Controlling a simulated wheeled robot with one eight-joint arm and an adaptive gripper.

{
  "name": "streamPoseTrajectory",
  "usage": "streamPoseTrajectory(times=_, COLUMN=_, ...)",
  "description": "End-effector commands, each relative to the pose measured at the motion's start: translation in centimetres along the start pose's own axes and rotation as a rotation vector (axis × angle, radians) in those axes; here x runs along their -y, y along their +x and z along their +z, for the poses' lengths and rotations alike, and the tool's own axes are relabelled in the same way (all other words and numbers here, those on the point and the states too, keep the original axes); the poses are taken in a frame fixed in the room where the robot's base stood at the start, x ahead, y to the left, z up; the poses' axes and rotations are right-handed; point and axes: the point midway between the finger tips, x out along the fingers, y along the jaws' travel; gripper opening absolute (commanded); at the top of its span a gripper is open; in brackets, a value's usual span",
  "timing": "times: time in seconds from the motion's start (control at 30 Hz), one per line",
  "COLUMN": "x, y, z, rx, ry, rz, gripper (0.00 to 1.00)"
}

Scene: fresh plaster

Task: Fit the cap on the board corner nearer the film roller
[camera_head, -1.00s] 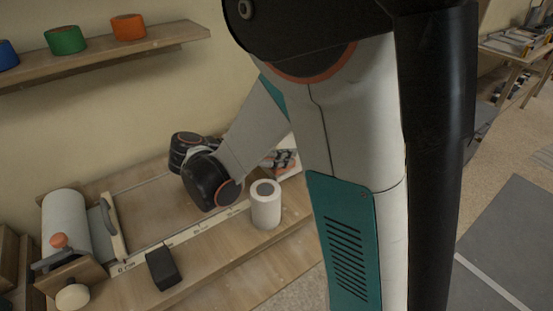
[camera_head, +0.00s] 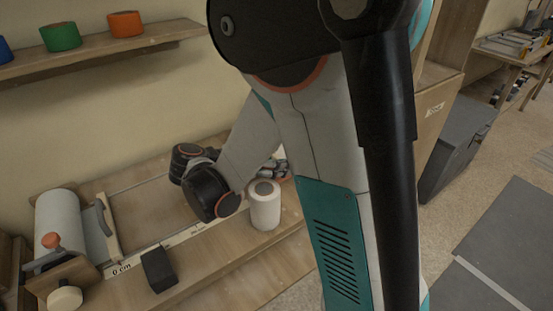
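The film roller (camera_head: 62,228), a thick pale roll in a wooden frame with an orange knob, stands at the left end of the bench. A flat brown board area (camera_head: 150,212) lies right of it, behind a pale ruler strip marked 0 cm. My arm's dark wrist joints hang over this area and hide part of it. Grey and dark parts with orange (camera_head: 277,170) show behind my forearm; they may be my gripper, but its fingers cannot be made out. I cannot pick out the cap or clearly see the board corners.
A black block (camera_head: 158,270) and an upright white roll (camera_head: 265,205) stand in front of the ruler strip (camera_head: 160,250). A wall shelf (camera_head: 120,48) holds coloured tape rolls. A grey case (camera_head: 455,150) stands on the floor at right.

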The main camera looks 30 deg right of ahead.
Motion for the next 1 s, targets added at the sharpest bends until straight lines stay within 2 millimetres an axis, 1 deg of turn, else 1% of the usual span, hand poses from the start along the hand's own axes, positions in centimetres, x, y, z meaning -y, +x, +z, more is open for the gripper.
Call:
streamPoseTrajectory(times=0.03, x=0.0, y=0.0, z=0.0, rx=0.0, ry=0.0, rz=0.0, gripper=0.7)
streamPoseTrajectory(times=0.07, x=0.0, y=0.0, z=0.0, rx=0.0, ry=0.0, rz=0.0, gripper=0.74)
streamPoseTrajectory(times=0.43, x=0.0, y=-0.1, z=-0.1, rx=0.0, ry=0.0, rz=0.0, gripper=0.74)
streamPoseTrajectory(times=0.53, x=0.0, y=-0.2, z=-0.6, rx=0.0, ry=0.0, rz=0.0, gripper=0.74)
streamPoseTrajectory(times=0.63, x=0.0, y=-0.6, z=-1.6, rx=0.0, ry=0.0, rz=0.0, gripper=0.74)
streamPoseTrajectory(times=1.0, x=0.1, y=-8.7, z=-1.4, rx=0.0, ry=-0.002, rz=-0.004, gripper=0.74)
